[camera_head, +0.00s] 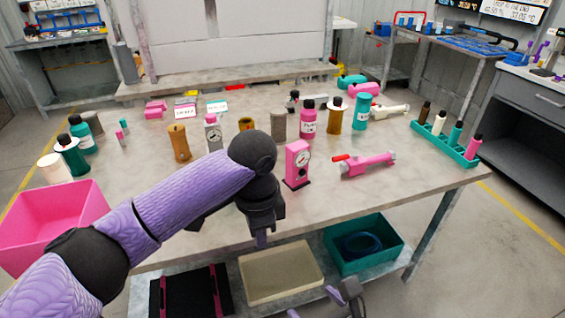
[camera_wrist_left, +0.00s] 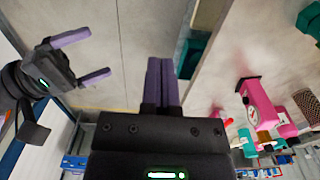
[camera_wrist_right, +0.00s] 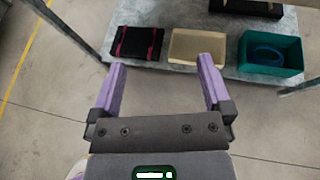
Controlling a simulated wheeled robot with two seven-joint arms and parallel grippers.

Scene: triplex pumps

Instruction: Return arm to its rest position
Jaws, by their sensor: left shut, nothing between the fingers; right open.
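My left arm (camera_head: 180,195) reaches in from the left over the front of the table, bent downward at its wrist. My left gripper (camera_head: 262,240) hangs at the table's front edge. In the left wrist view its two purple fingers (camera_wrist_left: 161,82) are pressed together with nothing between them. My right gripper (camera_head: 315,303) is low at the bottom of the head view, in front of the table and partly cut off. In the right wrist view its fingers (camera_wrist_right: 162,66) are spread wide and empty. It also shows open at the left of the left wrist view (camera_wrist_left: 92,58).
A pink gauge block (camera_head: 297,165) and a pink pump part (camera_head: 367,164) stand near the table's front. A pink bin (camera_head: 45,228) is at left. The lower shelf holds a black tray, a beige tray (camera_head: 280,275) and a teal bin (camera_head: 385,262). Open floor lies in front.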

